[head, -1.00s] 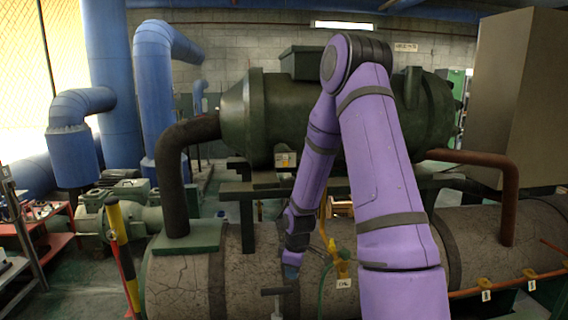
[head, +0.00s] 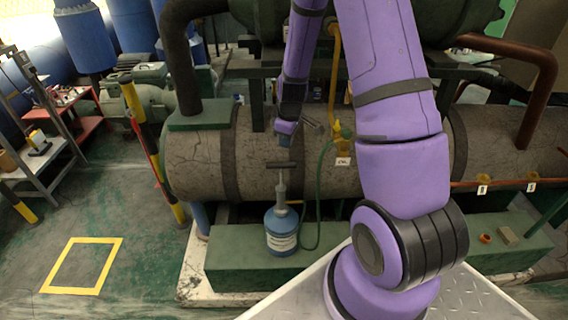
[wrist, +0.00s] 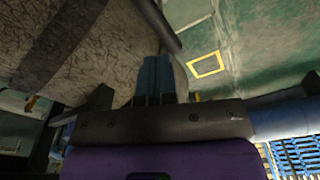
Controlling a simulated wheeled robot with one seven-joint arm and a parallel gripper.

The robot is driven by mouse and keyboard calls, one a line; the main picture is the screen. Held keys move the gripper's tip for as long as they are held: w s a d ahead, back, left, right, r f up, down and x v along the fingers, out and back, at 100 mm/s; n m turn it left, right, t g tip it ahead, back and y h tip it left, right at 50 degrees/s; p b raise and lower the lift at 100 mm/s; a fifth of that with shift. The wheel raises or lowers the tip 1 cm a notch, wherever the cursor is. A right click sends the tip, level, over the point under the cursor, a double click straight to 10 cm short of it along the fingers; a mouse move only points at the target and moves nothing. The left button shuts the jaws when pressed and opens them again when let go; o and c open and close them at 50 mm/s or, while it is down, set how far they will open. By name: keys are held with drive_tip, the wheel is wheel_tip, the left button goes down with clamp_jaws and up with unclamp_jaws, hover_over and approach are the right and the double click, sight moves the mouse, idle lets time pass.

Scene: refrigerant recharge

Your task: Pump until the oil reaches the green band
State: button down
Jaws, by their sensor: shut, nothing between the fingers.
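The hand pump (head: 281,232) is a blue canister with a pale label and a grey stem, standing upright on the green base in the head view. Its dark T-handle (head: 281,165) is at the top of the stem, and a dark bar that looks like the handle (wrist: 160,25) shows in the wrist view. My gripper (head: 285,137) is shut and empty, just above the handle; I cannot tell if it touches. Its blue fingers (wrist: 156,72) are together in the wrist view. A green hose (head: 320,190) runs between the pump and a yellow valve (head: 341,142). I make out no oil level or green band.
The cracked grey tank (head: 200,165) lies behind the pump, with the green base (head: 235,265) below. A yellow-black post (head: 135,105) stands left. Floor inside the yellow square (head: 82,268) is clear.

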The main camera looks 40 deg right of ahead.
sight(282, 163)
drive_tip(key=shift+w+a, duration=0.1)
idle(0.4)
drive_tip(key=shift+w+a+f, duration=0.1)
drive_tip(key=shift+w+f, duration=0.05)
drive_tip(key=shift+f, duration=1.6)
drive_tip(key=shift+w+a+f, duration=0.1)
drive_tip(key=shift+f, duration=1.6)
drive_tip(key=shift+f, duration=3.4)
drive_tip(key=shift+s+d+r, duration=0.3)
drive_tip(key=shift+s+d, duration=0.15)
drive_tip(key=shift+s, duration=0.2)
drive_tip(key=shift+s+d+r, duration=0.25)
drive_tip(key=shift+s+d, duration=0.15)
drive_tip(key=shift+s, duration=0.2)
drive_tip(key=shift+r, duration=0.1)
wheel_tip(282, 163, up, 11)
drive_tip(key=shift+s+d+f, duration=0.2)
drive_tip(key=shift+s+d, duration=0.1)
drive_tip(key=shift+s, duration=0.15)
